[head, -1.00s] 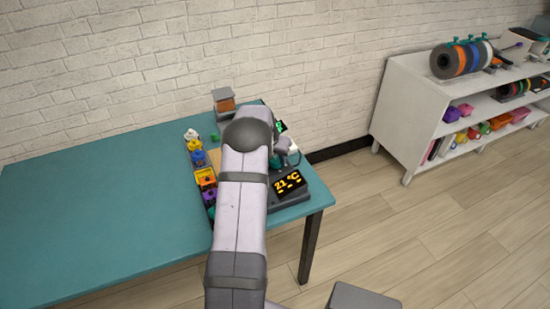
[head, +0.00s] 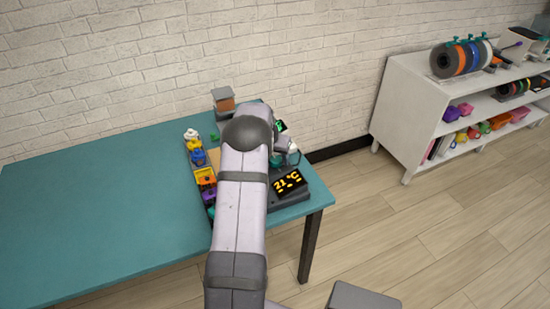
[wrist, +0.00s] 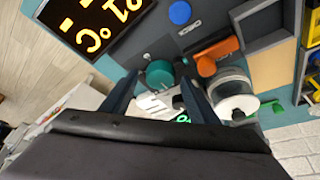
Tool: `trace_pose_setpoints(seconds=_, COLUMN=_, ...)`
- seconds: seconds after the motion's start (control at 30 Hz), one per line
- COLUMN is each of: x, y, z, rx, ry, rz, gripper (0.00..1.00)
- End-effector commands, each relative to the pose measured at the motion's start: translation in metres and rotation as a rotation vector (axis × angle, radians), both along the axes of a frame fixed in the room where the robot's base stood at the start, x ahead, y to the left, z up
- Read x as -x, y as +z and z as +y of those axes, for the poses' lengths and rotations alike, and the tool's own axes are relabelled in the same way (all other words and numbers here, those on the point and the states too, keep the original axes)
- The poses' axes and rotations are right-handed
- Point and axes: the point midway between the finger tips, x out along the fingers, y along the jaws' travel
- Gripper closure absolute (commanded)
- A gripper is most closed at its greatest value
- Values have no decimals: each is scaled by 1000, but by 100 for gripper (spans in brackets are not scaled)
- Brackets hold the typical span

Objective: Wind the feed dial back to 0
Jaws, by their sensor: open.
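A teal round knob (wrist: 160,73), likely the feed dial, sits on a dark grey panel in the wrist view. Its scale and pointer setting are too small to read. My gripper (wrist: 160,80) is open, with one dark finger on each side of the knob in this view; I cannot tell whether either touches it.
In the wrist view, a blue button (wrist: 180,12), an orange part (wrist: 206,66) and a clear-and-white cylinder (wrist: 235,95) are near the knob. Small bins with coloured parts (head: 205,178) line the arm's left. The teal table's left side (head: 90,210) is clear. A white shelf (head: 410,110) stands right.

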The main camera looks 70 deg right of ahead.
Motion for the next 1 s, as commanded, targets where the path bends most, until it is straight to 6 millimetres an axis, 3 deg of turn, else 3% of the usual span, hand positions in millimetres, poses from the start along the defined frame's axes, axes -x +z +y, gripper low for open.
trace_pose_setpoints(seconds=0.53, x=0, y=55, z=23, rx=2, ry=1, rz=-1, gripper=45)
trace_pose_setpoints(seconds=1.0, x=0, y=63, z=26, rx=0, ry=1, rz=0, gripper=45)
